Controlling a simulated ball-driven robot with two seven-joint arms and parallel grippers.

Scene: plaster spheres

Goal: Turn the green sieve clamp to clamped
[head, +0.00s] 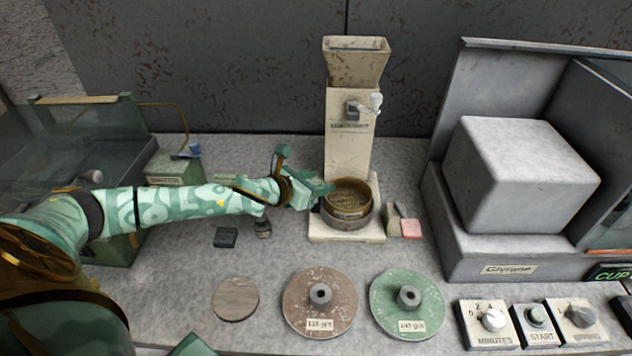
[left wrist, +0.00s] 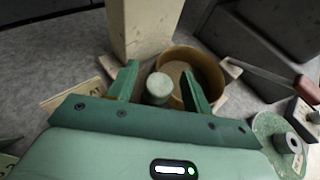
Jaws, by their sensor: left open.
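The brass sieve (head: 348,196) sits on a grey pan on the pale stand, below the hopper; its bowl (left wrist: 205,66) also shows in the left wrist view. A pale green round knob, apparently the sieve clamp (left wrist: 159,86), stands beside the sieve's rim. My left gripper (head: 322,190) is at the left side of the sieve. In the left wrist view its open fingers (left wrist: 159,76) lie on either side of the knob, with visible gaps. The head view hides the knob behind the gripper, and the clamp's setting cannot be read.
The hopper column (head: 349,130) rises close behind the sieve. A brush and pink block (head: 411,228) lie to its right. A brown disc (head: 320,302) and a green disc (head: 408,304) lie in front. A large grey machine (head: 520,180) fills the right.

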